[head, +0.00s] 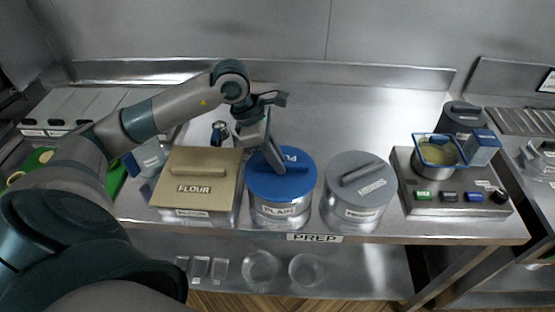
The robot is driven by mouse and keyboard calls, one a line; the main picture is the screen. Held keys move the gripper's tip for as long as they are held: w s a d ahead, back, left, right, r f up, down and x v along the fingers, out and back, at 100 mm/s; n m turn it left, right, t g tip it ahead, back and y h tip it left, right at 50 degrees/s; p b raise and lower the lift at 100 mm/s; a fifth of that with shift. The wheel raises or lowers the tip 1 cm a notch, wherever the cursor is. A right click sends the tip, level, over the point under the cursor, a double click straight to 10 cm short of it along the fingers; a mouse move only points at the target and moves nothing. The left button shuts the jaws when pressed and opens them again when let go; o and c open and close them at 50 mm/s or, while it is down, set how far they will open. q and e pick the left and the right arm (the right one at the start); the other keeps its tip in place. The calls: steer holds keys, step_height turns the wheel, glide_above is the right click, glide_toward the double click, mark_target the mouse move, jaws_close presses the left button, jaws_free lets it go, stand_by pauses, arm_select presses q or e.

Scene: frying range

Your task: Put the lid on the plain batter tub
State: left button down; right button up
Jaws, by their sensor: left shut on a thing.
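The plain batter tub (280,213) is a round metal tub labelled PLAIN near the front edge of the prep counter. A blue lid (296,187) with a bar handle lies over the tub's top. I cannot tell whether it is fully seated. My left gripper (273,163) reaches down from the upper left and is shut on the handle of the blue lid. The fingers partly hide the handle. My right gripper is not in view.
A tan-lidded FLOUR box (198,182) stands close left of the tub. A grey-lidded round tub (357,190) stands close right. Further right is a base with coloured buttons (450,197) and a pot (437,155). The counter behind the tubs (340,115) is clear.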

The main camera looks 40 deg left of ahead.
arm_select(q)
steer(key=shift+f+b, duration=0.25)
steer(key=shift+b, duration=0.15)
steer(key=c, duration=1.7)
jaws_free()
steer(key=shift+r, duration=0.1)
